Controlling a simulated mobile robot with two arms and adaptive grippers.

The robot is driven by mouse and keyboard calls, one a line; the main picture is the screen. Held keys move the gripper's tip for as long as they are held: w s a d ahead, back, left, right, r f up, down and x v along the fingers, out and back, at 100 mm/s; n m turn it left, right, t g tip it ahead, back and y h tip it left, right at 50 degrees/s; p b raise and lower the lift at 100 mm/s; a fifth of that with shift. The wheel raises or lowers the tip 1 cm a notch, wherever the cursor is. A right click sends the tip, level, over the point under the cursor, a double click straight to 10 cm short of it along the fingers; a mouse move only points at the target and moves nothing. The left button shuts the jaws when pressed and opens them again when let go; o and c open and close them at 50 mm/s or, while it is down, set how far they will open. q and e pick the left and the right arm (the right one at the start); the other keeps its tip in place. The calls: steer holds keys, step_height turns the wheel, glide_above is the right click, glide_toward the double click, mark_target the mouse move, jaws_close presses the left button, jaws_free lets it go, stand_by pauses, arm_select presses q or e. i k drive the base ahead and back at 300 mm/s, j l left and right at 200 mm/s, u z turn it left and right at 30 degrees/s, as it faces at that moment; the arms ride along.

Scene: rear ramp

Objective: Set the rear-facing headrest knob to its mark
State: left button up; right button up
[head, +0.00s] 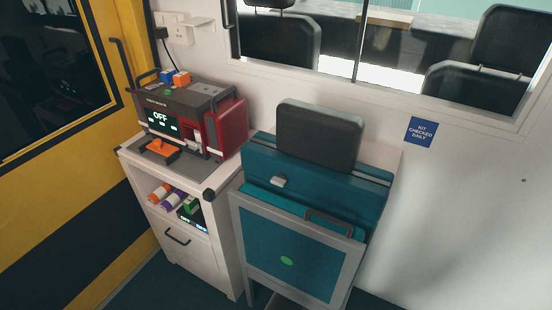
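A black padded headrest (318,136) stands upright on top of a teal seat unit (350,200) against the white wall. A small light-grey block or latch (279,181) sits on the teal front, below and left of the headrest. I cannot tell whether it is the headrest knob. No clear knob or mark shows on the headrest; its rear side is hidden from this view. Neither of my grippers is in view.
A white cabinet (190,245) at left carries a dark-and-red device (195,112) with a screen reading OFF. The seat's grey-framed lower panel (270,235) has a green dot and dark handle (328,222). A window is above; a yellow door (118,40) stands left.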

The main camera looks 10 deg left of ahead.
mark_target(281, 181)
steer(key=i+j+z, duration=0.15)
steer(key=j, duration=0.35)
steer(key=i+j+z, duration=0.2)
steer(key=j, duration=0.3)
steer(key=j+z, duration=0.15)
steer(key=j, duration=0.35)
steer(key=l+u, duration=0.25)
steer(key=l, duration=0.45)
steer(key=k+l+u, duration=0.1)
steer(key=l+u, duration=0.15)
steer(key=l, duration=0.4)
steer(key=k+l+u, duration=0.15)
steer(key=l, duration=0.25)
steer(key=k+l+u, duration=0.15)
steer(key=l, duration=0.25)
steer(key=k+l+u, duration=0.2)
steer(key=l, duration=0.2)
steer(key=k, duration=0.45)
